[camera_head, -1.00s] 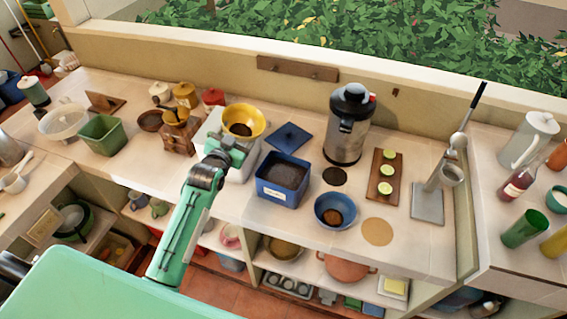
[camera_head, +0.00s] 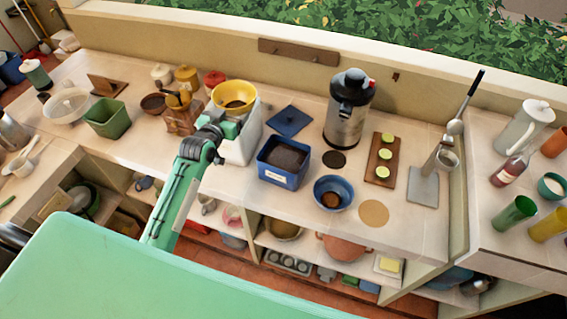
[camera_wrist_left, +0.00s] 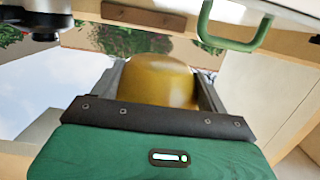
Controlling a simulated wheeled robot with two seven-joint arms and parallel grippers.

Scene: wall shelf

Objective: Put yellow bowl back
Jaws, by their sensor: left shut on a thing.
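The yellow bowl (camera_head: 235,92) has brown contents and is upright, in front of the upper part of a white appliance (camera_head: 245,143) in the head view. Whether it touches the appliance is not clear. My left gripper (camera_head: 228,122) reaches it from the near side, at its lower front. In the left wrist view the rounded yellow bowl (camera_wrist_left: 160,82) fills the space between the two fingers of my left gripper (camera_wrist_left: 163,95), which is shut on it. My right gripper is not in view.
A wooden stand (camera_head: 183,118) and green bin (camera_head: 107,118) are left of the bowl. A blue box (camera_head: 284,180), blue lid (camera_head: 289,120), steel dispenser (camera_head: 348,110) and blue bowl (camera_head: 333,192) are to the right. A low wall (camera_head: 230,50) runs behind.

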